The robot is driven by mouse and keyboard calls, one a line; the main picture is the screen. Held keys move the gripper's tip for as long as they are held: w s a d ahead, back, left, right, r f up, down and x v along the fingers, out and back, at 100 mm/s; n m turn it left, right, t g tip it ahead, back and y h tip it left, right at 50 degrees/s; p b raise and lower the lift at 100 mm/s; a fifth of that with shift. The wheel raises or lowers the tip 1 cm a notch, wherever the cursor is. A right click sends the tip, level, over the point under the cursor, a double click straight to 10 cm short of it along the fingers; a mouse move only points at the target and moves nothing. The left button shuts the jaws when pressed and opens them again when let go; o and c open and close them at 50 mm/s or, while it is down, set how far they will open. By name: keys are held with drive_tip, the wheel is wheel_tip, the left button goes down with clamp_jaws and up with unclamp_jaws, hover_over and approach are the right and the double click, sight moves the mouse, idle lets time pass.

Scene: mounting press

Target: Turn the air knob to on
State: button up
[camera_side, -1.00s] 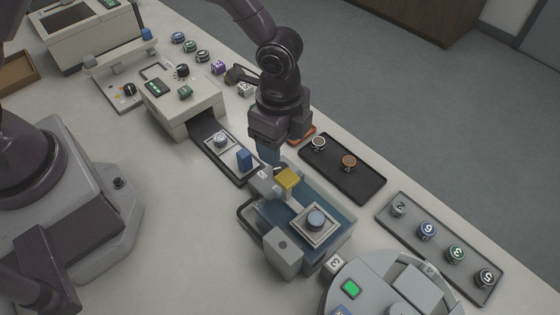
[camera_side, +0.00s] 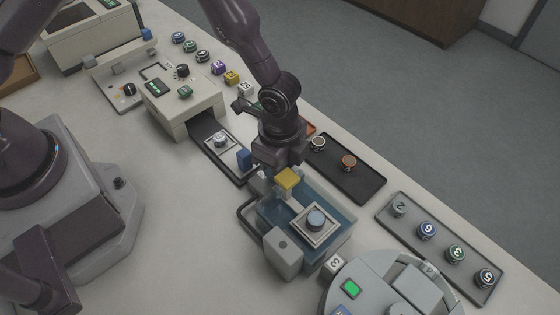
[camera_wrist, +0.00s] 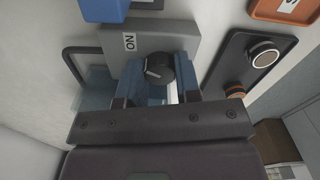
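The air knob (camera_wrist: 158,68) is a dark round knob with a pale pointer line, on a grey box (camera_wrist: 180,36). The line points left in the wrist view, below the "ON" label (camera_wrist: 129,42). My gripper (camera_wrist: 161,82) has its blue fingers apart, one to each side of the knob. I cannot tell whether either touches it. In the side view my gripper (camera_side: 272,165) is low over the grey box (camera_side: 257,184), hiding the knob and most of the box.
A blue block (camera_side: 244,159) stands to the left. A black tray (camera_side: 368,181) with two round pieces lies to the right.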

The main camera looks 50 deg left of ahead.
drive_tip(key=shift+m, duration=1.6)
drive_tip(key=o, duration=0.9)
drive_tip(key=shift+o, duration=0.2)
wheel_tip(320, 180, up, 13)
